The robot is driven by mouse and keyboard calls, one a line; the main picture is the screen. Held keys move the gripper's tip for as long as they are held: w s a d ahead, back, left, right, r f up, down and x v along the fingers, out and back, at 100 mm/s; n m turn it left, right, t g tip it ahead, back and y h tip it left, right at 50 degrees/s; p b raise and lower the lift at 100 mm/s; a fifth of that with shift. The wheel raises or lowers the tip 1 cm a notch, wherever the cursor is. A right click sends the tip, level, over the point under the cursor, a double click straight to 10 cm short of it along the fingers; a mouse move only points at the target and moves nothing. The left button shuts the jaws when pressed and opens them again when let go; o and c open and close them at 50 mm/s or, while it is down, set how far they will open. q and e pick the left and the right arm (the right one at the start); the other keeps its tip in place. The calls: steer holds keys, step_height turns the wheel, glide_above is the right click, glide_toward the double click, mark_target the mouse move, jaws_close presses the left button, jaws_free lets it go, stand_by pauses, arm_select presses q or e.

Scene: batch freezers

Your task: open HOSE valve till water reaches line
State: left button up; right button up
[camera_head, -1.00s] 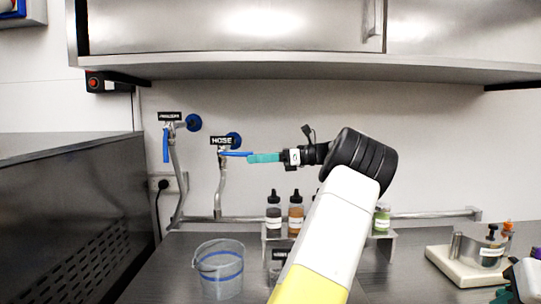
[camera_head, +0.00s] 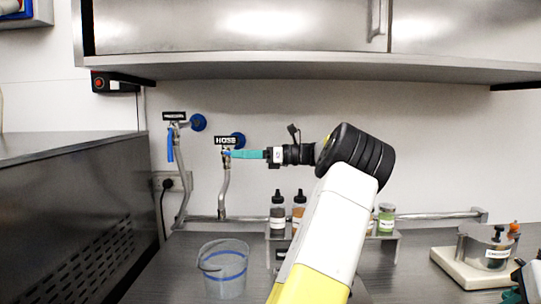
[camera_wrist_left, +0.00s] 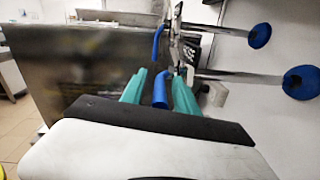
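The HOSE valve has a black HOSE label (camera_head: 227,141) and a blue lever (camera_wrist_left: 160,90) pointing out sideways to the right. My left gripper (camera_head: 244,154) is at this lever; its teal fingers hide most of it in the head view. In the left wrist view, the teal fingers (camera_wrist_left: 160,92) stand on either side of the lever, with narrow gaps, so the gripper looks open around it. A clear pitcher with a blue line (camera_head: 223,277) stands on the counter below; I see no clear water level. My right gripper (camera_head: 512,297) barely shows at the lower right.
A second valve with a hanging blue lever (camera_head: 170,147) is just left. Bottles (camera_head: 278,214) stand on a small metal rack (camera_head: 385,238) behind my left arm. A pale device (camera_head: 468,270) is at right. A steel cabinet (camera_head: 70,215) borders the left; a shelf (camera_head: 300,68) hangs above.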

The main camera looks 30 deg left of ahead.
arm_select(q)
jaws_close()
stand_by(1.3)
